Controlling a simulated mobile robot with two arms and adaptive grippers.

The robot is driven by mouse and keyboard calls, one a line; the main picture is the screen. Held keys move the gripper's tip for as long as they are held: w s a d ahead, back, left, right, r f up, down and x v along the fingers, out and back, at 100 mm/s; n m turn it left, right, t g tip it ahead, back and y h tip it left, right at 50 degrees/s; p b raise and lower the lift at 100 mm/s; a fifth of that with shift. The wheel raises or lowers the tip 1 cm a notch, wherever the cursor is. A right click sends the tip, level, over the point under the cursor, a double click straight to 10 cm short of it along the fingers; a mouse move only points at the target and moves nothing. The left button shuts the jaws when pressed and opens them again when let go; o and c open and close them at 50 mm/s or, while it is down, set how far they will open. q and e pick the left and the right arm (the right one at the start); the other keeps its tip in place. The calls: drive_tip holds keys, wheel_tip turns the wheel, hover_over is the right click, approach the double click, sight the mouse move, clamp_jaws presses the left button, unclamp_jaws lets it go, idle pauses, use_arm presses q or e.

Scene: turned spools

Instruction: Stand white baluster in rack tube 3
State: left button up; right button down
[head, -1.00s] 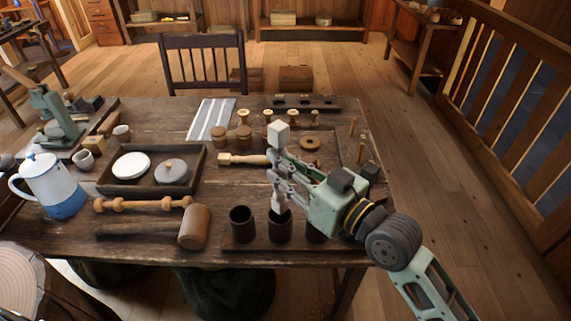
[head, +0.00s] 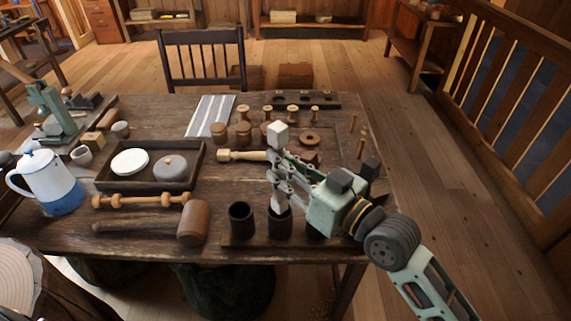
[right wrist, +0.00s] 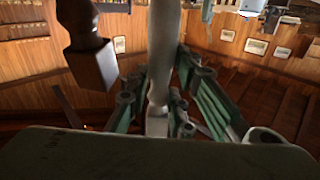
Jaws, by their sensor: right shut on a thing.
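The white baluster (head: 277,136) stands roughly upright in my right gripper (head: 277,180). The gripper is shut on its shaft. The baluster's lower end meets the mouth of the middle dark tube (head: 280,229) of the rack; how deep it sits inside cannot be told. The left tube (head: 241,222) of the rack is empty. The right tube (head: 314,236) is largely hidden behind my gripper and wrist. In the right wrist view the pale shaft of the baluster (right wrist: 163,50) runs between the fingers. My left gripper is not in view.
A dark turned piece with a square block (right wrist: 90,62) is close by in the right wrist view. A wooden mallet (head: 193,223), a tray (head: 113,184) with white and grey round pieces, and a pale-handled tool (head: 245,155) lie left of the arm. Small spools (head: 293,111) stand behind.

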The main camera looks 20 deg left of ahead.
sight(285, 178)
drive_tip(key=shift+f+b, duration=1.05)
drive_tip(key=shift+f, duration=0.2)
drive_tip(key=shift+f+b, duration=0.5)
drive_tip(key=shift+f, duration=0.05)
drive_tip(key=shift+f+b, duration=0.75)
drive_tip(key=shift+f, duration=0.2)
